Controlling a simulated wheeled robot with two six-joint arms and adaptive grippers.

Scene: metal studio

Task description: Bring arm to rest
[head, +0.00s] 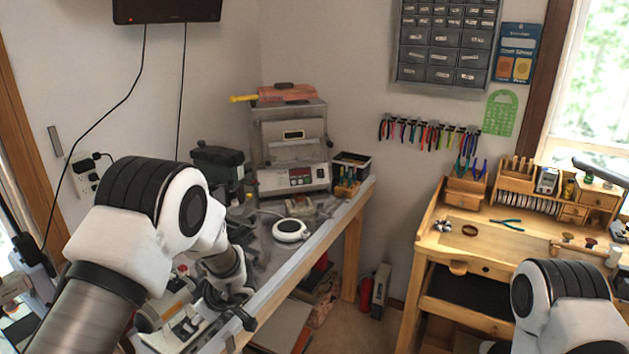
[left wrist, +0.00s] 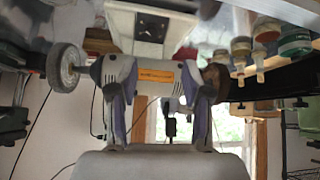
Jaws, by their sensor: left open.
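My left arm (head: 130,230) comes in from the lower left in the head view and reaches over the grey workbench. Its gripper (head: 232,308) is low over the bench's front part, partly hidden by its own wrist. In the left wrist view the two fingers (left wrist: 160,112) stand apart with nothing held between them. A bench grinder (left wrist: 150,76) with an orange label shows beyond them, upside down; I cannot tell if the fingers touch it. My right arm (head: 570,305) shows at the lower right, its gripper out of view.
On the grey workbench (head: 325,232) stand a small furnace (head: 290,150), a round white device (head: 290,230) and a dark green machine (head: 217,165). A wooden jeweller's bench (head: 450,243) with pliers (head: 507,224) stands at the right. Open floor (head: 357,325) lies between the benches.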

